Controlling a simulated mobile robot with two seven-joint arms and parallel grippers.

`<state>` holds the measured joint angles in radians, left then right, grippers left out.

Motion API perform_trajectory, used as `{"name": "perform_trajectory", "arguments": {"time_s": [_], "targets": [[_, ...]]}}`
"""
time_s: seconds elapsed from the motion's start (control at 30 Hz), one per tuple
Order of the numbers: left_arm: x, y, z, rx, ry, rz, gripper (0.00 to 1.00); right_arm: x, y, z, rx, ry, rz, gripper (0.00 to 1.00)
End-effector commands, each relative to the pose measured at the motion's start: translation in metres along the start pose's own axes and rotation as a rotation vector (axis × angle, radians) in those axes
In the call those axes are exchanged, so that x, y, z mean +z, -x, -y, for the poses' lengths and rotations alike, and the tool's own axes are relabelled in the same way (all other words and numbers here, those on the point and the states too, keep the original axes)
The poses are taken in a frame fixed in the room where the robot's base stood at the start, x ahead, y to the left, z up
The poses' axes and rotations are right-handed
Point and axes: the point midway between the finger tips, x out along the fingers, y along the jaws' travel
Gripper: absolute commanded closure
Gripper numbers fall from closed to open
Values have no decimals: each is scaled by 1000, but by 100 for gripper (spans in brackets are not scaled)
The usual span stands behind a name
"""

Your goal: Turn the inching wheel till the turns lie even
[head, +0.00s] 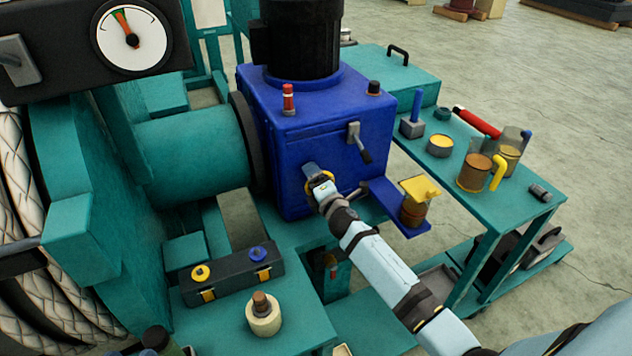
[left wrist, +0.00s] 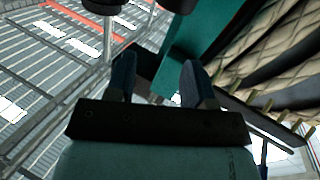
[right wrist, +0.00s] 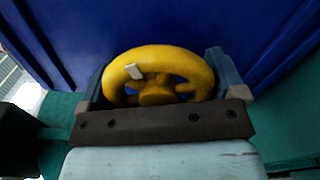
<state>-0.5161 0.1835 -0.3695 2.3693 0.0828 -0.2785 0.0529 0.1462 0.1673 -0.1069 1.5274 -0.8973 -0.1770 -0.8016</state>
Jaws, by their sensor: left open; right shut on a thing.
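The yellow inching wheel (right wrist: 155,58) sits against the blue housing (head: 350,120). My right gripper (right wrist: 160,82) is shut on the wheel, one finger at each side of its rim. A small white mark shows on the rim's upper left. In the head view my right gripper (head: 318,182) covers most of the wheel. The pale braided rope (head: 18,190) lies in turns at the left edge; the teal frame hides part of it, and I cannot tell how even the turns are. In the left wrist view my open left gripper (left wrist: 158,72) is empty, with braided rope (left wrist: 270,45) beyond it.
A round dial (head: 132,38) with a needle is at upper left. A lever (head: 360,142) is on the housing. A blue shelf (head: 385,195) holds a yellow-topped pot. The teal side table (head: 515,215) holds cups and tools. A black box (head: 230,275) and cream spool (head: 263,318) stand in front.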

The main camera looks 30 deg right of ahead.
Motion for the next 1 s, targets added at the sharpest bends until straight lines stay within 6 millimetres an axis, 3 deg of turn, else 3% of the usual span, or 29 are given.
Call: {"name": "perform_trajectory", "arguments": {"time_s": [0.4,1.0], "targets": [[8,1,5,-21,-3,44,52,0,0,-1,-2,-259,0,34],[16,4,6,-29,-1,71,52,0,0,0,-3,-326,0,34]]}}
